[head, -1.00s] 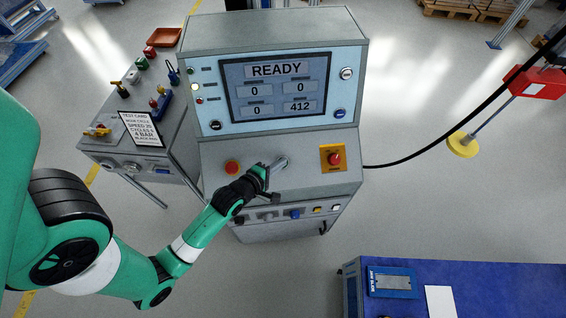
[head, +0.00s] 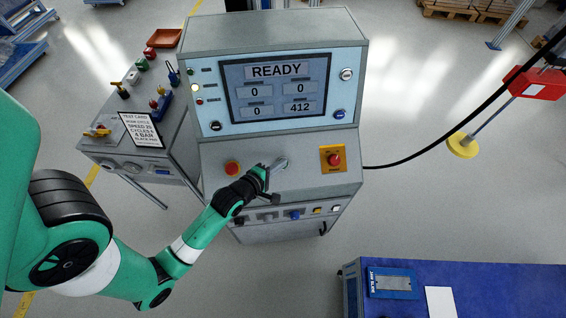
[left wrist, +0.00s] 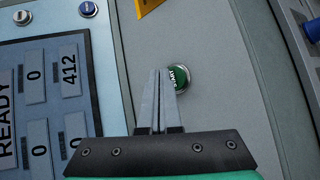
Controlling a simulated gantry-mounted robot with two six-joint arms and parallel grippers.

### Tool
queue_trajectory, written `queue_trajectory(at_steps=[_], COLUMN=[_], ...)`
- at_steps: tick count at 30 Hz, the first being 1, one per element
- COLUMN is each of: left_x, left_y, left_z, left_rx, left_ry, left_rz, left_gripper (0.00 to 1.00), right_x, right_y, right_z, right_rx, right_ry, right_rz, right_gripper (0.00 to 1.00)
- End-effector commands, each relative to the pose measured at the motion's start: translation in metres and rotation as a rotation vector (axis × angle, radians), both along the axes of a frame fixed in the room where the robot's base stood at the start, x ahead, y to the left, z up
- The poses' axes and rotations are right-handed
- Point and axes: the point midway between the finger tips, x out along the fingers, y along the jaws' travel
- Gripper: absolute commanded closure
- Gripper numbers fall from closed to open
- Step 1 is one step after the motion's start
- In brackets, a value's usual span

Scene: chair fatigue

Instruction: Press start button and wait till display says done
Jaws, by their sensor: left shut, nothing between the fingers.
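The control console has a display (head: 278,86) that reads READY, with 0, 0, 0 and 412 in the boxes below. The green start button (left wrist: 181,78), its lettering partly readable, sits on the grey sloping panel. My left gripper (head: 281,164) is shut and empty over the middle of this panel. In the left wrist view its fingertips (left wrist: 160,73) are beside the green button and cover its left edge. I cannot tell whether they touch it. In the head view the button is hidden by the gripper. My right gripper is not in view.
A red button (head: 232,168) lies left of the gripper, and a red emergency stop on a yellow plate (head: 333,158) lies right. A side cabinet with a test card (head: 141,129) stands at left. A blue-topped bench (head: 500,285) is at lower right.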

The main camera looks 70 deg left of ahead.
Motion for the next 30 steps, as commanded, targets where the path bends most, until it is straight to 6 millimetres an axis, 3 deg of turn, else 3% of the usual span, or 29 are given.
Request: queue_trajectory(at_steps=[30], left_x=[0.0010], left_y=[0.0043], left_z=[-0.0074], left_rx=[-0.001], left_ry=[0.000], left_rz=[0.000], left_gripper=[1.00], right_x=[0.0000], right_y=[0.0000], right_z=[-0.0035], right_rx=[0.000], right_ry=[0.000], right_rz=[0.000], right_gripper=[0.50])
